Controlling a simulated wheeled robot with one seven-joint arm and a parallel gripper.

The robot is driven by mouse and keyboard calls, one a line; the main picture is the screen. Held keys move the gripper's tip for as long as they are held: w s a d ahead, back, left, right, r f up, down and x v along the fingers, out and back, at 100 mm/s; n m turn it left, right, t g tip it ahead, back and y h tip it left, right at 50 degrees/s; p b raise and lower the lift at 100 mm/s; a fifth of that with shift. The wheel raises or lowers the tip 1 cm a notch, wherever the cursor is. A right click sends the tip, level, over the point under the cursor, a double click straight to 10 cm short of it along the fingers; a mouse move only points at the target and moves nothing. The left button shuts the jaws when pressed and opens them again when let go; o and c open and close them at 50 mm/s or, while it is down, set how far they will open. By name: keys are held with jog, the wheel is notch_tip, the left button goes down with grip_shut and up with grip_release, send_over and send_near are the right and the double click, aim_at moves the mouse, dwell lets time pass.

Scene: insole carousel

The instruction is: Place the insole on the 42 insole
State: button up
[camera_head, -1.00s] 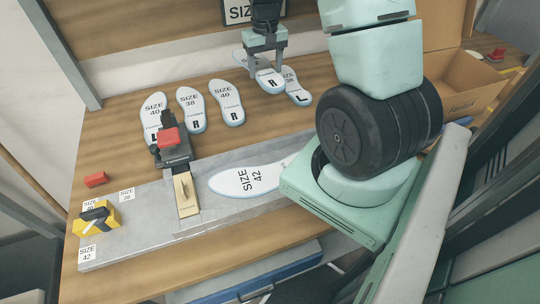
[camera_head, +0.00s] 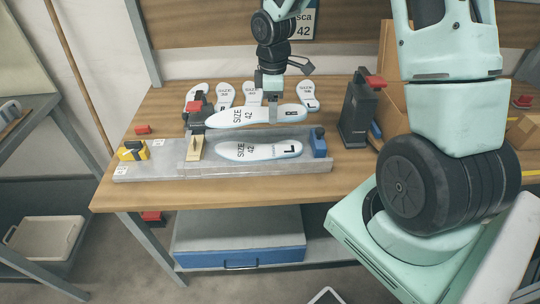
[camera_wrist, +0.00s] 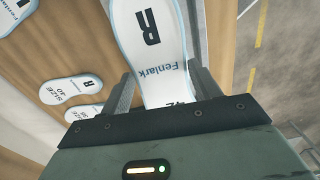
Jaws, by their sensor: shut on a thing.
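My gripper (camera_head: 273,103) is shut on a white insole (camera_head: 228,117) marked SIZE 42. It holds the insole lengthwise, its R end to the right, apparently raised behind the fixture. In the wrist view my gripper's fingers (camera_wrist: 163,72) stand on both sides of this insole (camera_wrist: 160,50), and its R and "Fenlark" print show. The other size 42 insole (camera_head: 237,151), marked L, lies flat on the grey fixture plate (camera_head: 158,173), nearer the camera than the held one. The two insoles are apart.
Several insoles (camera_head: 224,93) lie at the back of the table. A clamp with a red top (camera_head: 197,108) stands left of the insoles, a blue block (camera_head: 319,143) at the fixture's right end. A dark device (camera_head: 357,110) stands further right; a yellow block (camera_head: 132,151) sits left.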

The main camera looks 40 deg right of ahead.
notch_tip(320, 180, down, 9)
jog(key=shift+s+a+f+p, duration=0.1)
jog(key=shift+p, duration=0.45)
jog(key=shift+f, duration=0.3)
jog(key=shift+f, duration=0.15)
jog(key=shift+f+b, duration=0.4)
jog(key=shift+f, duration=0.05)
jog(key=o, duration=1)
jog(key=shift+c, duration=0.2)
jog(key=shift+r, duration=0.1)
